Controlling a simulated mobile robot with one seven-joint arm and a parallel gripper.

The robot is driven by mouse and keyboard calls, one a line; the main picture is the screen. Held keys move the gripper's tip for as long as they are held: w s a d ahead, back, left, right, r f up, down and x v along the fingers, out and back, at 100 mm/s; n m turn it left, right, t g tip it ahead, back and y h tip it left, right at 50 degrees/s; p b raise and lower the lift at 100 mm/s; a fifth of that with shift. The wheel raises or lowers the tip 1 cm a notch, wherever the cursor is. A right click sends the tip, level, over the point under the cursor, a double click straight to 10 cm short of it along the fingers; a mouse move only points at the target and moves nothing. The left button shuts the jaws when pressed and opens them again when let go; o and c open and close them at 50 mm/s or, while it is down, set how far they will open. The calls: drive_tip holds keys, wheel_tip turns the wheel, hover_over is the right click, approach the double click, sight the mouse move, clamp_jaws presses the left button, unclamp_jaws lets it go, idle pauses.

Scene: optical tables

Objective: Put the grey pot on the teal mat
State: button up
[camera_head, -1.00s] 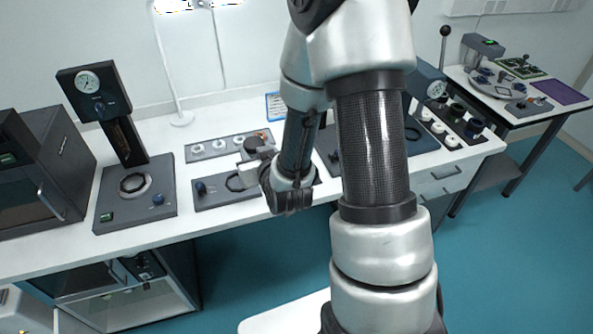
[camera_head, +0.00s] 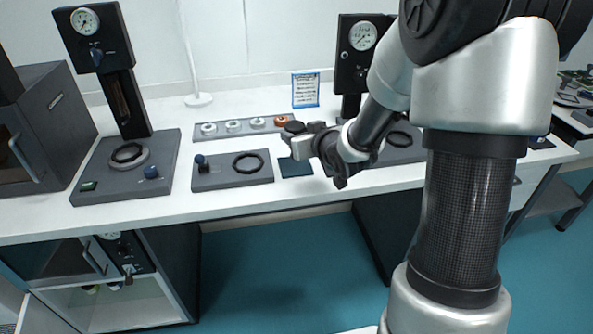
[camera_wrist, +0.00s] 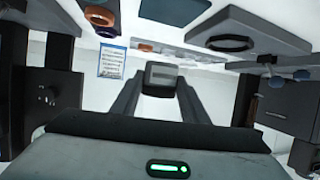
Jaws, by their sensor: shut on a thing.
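The grey pot (camera_head: 293,128) is held at the end of my gripper (camera_head: 300,146), above the bench. In the wrist view the pot (camera_wrist: 161,75) sits between the two fingers of my gripper (camera_wrist: 158,85), which are shut on it. The teal mat (camera_head: 296,168) is a small dark square lying flat on the white bench, just below the pot in the head view. The wrist view looks upside down, and the mat (camera_wrist: 176,9) shows at its top edge, apart from the pot. Bare mat surface is visible; the pot is not resting on it.
Left of the mat is a dark plate with a black ring and knob (camera_head: 232,170). Behind is a strip with several rings (camera_head: 233,126), one orange. A gauge stand (camera_head: 362,60) rises behind my arm. A notice (camera_head: 305,90) stands at the back.

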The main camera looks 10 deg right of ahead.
sight(298, 169)
wheel_tip(298, 169, down, 8)
drive_tip(key=shift+r+b, duration=0.15)
drive_tip(key=shift+b, duration=0.65)
drive_tip(key=shift+f, duration=0.2)
drive_tip(key=o, duration=1.1)
drive_tip(key=shift+c, duration=0.2)
drive_tip(key=shift+r, duration=0.1)
